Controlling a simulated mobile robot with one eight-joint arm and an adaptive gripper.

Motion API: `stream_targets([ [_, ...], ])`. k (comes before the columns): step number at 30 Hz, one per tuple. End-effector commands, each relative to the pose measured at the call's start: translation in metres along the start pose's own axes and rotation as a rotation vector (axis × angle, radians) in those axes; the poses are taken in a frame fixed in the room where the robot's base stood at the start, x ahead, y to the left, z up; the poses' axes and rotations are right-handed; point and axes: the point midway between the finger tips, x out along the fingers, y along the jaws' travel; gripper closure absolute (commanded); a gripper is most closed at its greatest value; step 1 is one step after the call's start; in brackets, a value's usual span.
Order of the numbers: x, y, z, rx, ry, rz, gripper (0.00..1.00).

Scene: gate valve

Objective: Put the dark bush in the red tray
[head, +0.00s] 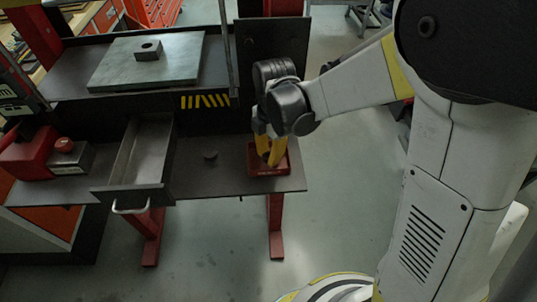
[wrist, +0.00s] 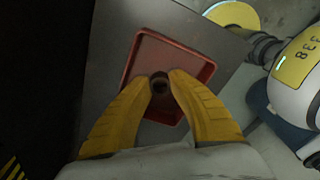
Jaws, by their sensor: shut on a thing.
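My gripper (head: 268,160) is over the red tray (head: 284,168), pointing down with its yellow fingers. In the wrist view my gripper (wrist: 161,82) is shut on the dark bush (wrist: 160,87), a small dark ring with a hole, held between the fingertips. The bush lies within the outline of the red tray (wrist: 137,52), near its middle. I cannot tell whether the bush touches the tray floor. In the head view the fingers hide the bush.
A small dark round piece (head: 210,155) lies on the lower shelf (head: 225,182) left of the tray. An open drawer (head: 140,155) juts out further left. A grey plate (head: 110,72) with a bored block (head: 148,50) is on the upper shelf. A dark upright panel (head: 290,40) stands behind my gripper.

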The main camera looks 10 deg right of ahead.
Motion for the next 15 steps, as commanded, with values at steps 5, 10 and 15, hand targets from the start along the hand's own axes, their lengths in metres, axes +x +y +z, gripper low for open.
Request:
stream_targets([
  [5,-0.0008,-0.0003,0.0001,0.0,0.0,0.0,1.0],
  [10,0.0042,-0.0002,0.0004,0.0,0.0,0.0,1.0],
  [15,0.0024,-0.0002,0.0003,0.0,0.0,0.0,0.59],
])
